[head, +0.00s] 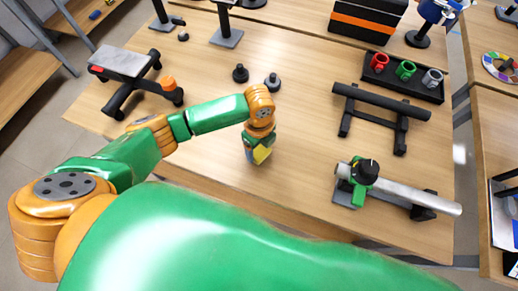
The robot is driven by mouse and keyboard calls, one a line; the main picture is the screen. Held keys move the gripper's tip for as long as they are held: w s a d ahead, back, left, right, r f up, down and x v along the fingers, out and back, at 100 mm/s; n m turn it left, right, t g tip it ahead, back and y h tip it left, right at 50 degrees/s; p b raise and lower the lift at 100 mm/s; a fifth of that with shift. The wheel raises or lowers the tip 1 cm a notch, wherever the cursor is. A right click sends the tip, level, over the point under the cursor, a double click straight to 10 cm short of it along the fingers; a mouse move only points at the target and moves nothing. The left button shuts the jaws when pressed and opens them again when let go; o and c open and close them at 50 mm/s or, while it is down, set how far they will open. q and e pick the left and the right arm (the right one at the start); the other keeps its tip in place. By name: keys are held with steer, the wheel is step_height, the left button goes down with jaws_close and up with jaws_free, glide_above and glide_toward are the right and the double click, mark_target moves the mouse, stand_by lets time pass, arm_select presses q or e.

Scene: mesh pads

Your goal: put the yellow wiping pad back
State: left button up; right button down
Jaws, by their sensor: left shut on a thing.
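My left gripper (258,150) hangs at the end of the orange and green arm, near the front middle of the wooden table. It is shut on a small yellow thing, which looks like the yellow wiping pad (263,155). The gripper hides much of the pad. I cannot tell whether the pad touches the table. My right gripper is out of view.
Two black knobs (241,73) stand behind the gripper. A black bar stand (369,103) and a silver tube (415,192) with a green clamp lie to the right. A black tray (402,77) holds red, green and grey mugs. A grey-topped stand (124,63) is at left.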

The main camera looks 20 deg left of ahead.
mark_target(259, 151)
arm_select(q)
steer(key=shift+f, duration=0.65)
steer(key=shift+f, duration=0.15)
steer(key=o, duration=1.2)
steer(key=shift+o, duration=0.2)
steer(key=shift+r, duration=0.45)
step_height(259, 151, up, 12)
steer(key=shift+f+p, duration=0.25)
steer(key=shift+p, duration=0.15)
